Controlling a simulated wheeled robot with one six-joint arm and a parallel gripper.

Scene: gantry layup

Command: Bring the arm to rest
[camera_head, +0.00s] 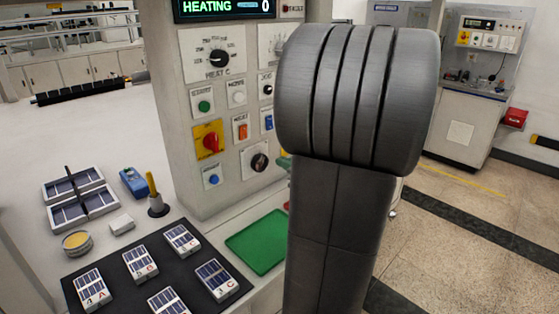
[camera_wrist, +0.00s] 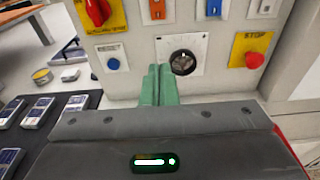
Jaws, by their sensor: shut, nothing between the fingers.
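My arm fills the middle of the head view as a large dark grey ribbed joint over a straight link. It hides part of the control panel (camera_head: 222,130) and most of what lies behind it. In the wrist view my gripper (camera_wrist: 157,70) shows as two green fingers pressed together, with nothing between them. I cannot tell how far the fingertips are from the panel. A red stop button (camera_wrist: 254,61) on a yellow plate is to the right.
A black mat (camera_head: 122,262) with several solar-cell-like modules lies at lower left of the head view. A green tray (camera_head: 258,241) sits beside my arm. Open floor lies right.

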